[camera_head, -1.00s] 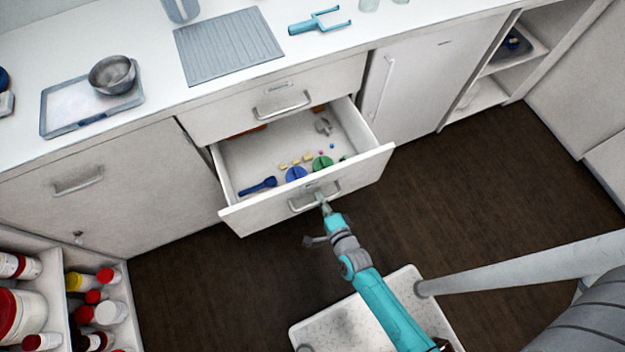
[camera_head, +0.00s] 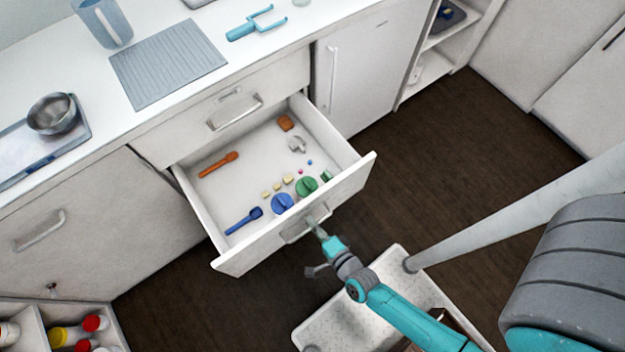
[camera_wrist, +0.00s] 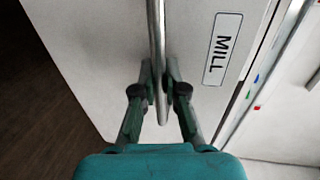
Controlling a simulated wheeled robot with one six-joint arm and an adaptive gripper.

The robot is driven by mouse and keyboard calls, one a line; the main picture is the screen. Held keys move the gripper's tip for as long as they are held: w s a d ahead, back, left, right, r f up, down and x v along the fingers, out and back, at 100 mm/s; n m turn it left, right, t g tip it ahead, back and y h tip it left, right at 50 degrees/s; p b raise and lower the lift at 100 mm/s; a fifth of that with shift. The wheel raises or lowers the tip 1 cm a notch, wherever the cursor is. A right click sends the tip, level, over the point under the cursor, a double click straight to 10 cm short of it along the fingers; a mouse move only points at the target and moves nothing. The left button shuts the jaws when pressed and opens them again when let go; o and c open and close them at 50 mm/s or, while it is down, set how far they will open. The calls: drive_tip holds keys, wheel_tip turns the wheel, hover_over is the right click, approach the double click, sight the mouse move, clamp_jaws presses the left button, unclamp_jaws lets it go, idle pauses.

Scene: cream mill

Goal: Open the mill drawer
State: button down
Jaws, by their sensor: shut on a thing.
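The mill drawer (camera_head: 345,196) stands pulled well out below the counter, under a closed upper drawer. Its inside shows, with a blue scoop (camera_head: 244,221), an orange scoop (camera_head: 218,165), a blue round piece (camera_head: 282,203), a green round piece (camera_head: 306,186) and several small blocks. My gripper (camera_head: 315,224) is at the drawer's front, shut on its bar handle (camera_head: 292,237). In the wrist view, the fingers (camera_wrist: 160,85) are on both sides of the handle (camera_wrist: 157,40), beside a label reading MILL (camera_wrist: 222,48).
The upper drawer (camera_head: 225,100) is closed. A fridge-like white door (camera_head: 355,75) stands right of the drawer. A shelf with bottles (camera_head: 70,330) is at lower left. Dark floor (camera_head: 450,150) is clear to the right. A grey mat (camera_head: 168,62) and a metal bowl (camera_head: 53,113) are on the counter.

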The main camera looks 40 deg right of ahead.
drive_tip(key=c, duration=1.2)
unclamp_jaws()
drive_tip(key=v, duration=0.7)
drive_tip(key=shift+s, duration=0.25)
